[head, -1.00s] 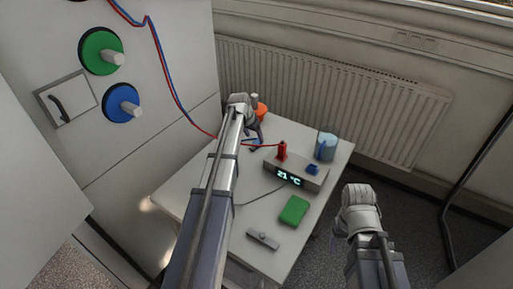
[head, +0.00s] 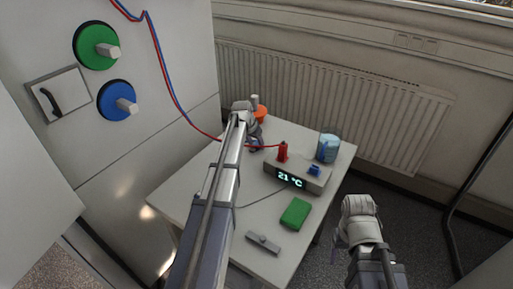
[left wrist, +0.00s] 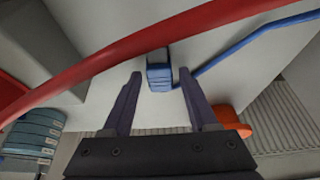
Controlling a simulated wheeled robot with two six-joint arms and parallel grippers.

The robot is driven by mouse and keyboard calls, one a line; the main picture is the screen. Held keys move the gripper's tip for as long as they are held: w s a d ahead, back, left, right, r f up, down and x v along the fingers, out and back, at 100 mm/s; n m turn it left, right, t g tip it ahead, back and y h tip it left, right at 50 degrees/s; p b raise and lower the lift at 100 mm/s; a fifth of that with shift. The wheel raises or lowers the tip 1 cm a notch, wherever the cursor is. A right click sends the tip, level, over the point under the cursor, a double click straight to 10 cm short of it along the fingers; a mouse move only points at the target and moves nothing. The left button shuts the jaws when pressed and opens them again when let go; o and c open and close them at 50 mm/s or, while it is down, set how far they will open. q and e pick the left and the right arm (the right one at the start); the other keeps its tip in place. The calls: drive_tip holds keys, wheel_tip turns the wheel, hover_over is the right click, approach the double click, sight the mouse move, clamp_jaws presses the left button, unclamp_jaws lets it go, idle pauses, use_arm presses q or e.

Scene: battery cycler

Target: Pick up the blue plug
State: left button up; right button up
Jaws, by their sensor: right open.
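The blue plug (left wrist: 159,76) lies on the light table top in the left wrist view, with its blue cable (left wrist: 235,50) running off to the upper right. My left gripper (left wrist: 160,75) is open, with its two dark fingers on either side of the plug and a gap showing at each side. In the head view my left gripper (head: 257,147) is at the far part of the table, and I cannot make out the plug there. My right gripper (head: 338,240) is open and empty, off the table's right side.
A red cable (left wrist: 150,38) crosses close before the left wrist camera. On the table (head: 185,190) are a cycler box (head: 318,183) with a red plug (head: 283,151), a blue cylinder (head: 327,148), a green block (head: 296,214), a grey bar (head: 263,243) and an orange object (head: 260,112).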

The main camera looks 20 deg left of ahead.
use_arm(q)
clamp_jaws()
drive_tip(key=shift+r, duration=0.1)
idle(0.4)
